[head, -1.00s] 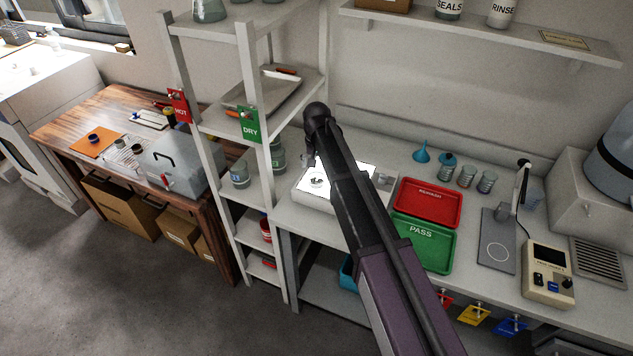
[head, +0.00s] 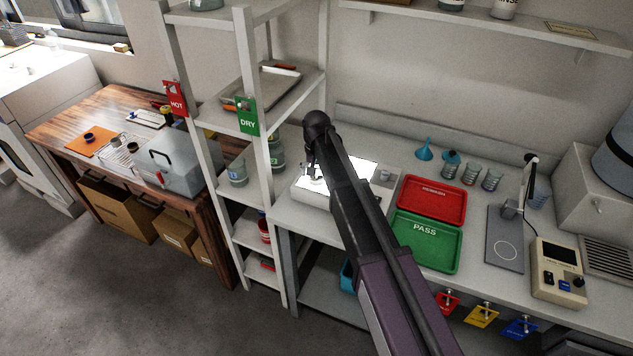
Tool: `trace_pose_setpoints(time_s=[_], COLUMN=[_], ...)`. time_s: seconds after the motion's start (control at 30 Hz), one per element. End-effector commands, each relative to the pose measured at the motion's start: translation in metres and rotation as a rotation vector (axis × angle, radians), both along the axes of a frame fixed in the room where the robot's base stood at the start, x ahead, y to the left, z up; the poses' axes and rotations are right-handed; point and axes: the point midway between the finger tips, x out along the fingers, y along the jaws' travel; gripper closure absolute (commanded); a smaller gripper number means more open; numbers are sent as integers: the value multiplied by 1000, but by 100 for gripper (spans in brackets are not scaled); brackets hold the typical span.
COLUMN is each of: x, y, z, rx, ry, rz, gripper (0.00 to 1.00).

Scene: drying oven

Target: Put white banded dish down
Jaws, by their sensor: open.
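My gripper (head: 312,168) is at the end of my arm, over the left part of the bright light panel (head: 357,170) on the bench. It is small in the picture and open. Small dark and pale shapes show at and just below its fingers against the glare. I cannot tell whether one of them is the white banded dish. A small grey cup-like item (head: 384,175) stands at the right of the panel; its band, if any, is too small to see. My arm hides the middle of the panel.
A red tray (head: 432,200) and a green PASS tray (head: 425,242) lie right of my arm. A white rack (head: 246,60) with HOT and DRY tags stands close on the left. Glass beakers (head: 469,174) and a blue funnel (head: 424,150) stand behind the trays.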

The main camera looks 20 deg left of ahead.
Motion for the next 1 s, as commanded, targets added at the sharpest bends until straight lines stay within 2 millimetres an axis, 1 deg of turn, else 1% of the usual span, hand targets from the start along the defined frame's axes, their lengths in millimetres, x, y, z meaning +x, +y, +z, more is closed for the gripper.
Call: trace_pose_setpoints(time_s=[0.03,0.1,0.67,0.7,0.77,0.8,0.87,0.9,0.97,1.0], x=[0,0,0,0,0,0,0,0,0,0], y=[0,0,0,0,0,0,0,0,0,0], z=[-3,-4,-4,-4,-4,-4,-4,-4,-4,-4], rx=[0,0,0,0,0,0,0,0,0,0], ry=[0,0,0,0,0,0,0,0,0,0], rz=[0,0,0,0,0,0,0,0,0,0], gripper=[0,0,0,3,21,33,50,62,62,70])
